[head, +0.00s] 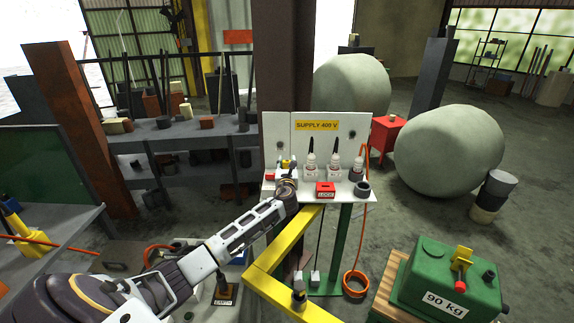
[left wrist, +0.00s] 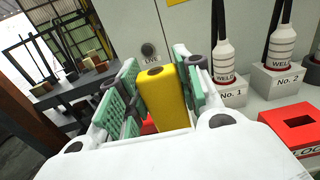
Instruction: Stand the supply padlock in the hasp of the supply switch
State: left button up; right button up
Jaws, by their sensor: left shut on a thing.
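My left gripper (head: 287,178) is at the left part of the white supply panel's shelf (head: 368,198), below the "SUPPLY 400 V" sign. In the left wrist view its green-padded fingers (left wrist: 160,88) are shut on an upright yellow block (left wrist: 170,98) with a dark round spot on top. This may be the supply padlock; its shackle cannot be made out. Something red (left wrist: 149,126) shows low behind the left finger. The switch and its hasp cannot be clearly told apart behind the gripper. My right gripper is not in view.
Two white terminals, No. 1 (left wrist: 228,92) and No. 2 (left wrist: 277,80), stand right of the fingers. A red lock box (head: 325,189) sits at the shelf front. A green 90 kg machine (head: 425,290) stands at lower right.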

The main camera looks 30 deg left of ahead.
pick_arm(q)
jog(key=shift+f+b, duration=0.95)
jog(key=shift+f, duration=0.85)
dwell(0.9)
jog(key=o, duration=1.2)
jog(key=shift+s+d, duration=0.1)
jog(key=shift+v, duration=5.9)
jog(key=shift+d+f, duration=0.1)
jog(key=shift+f, duration=0.05)
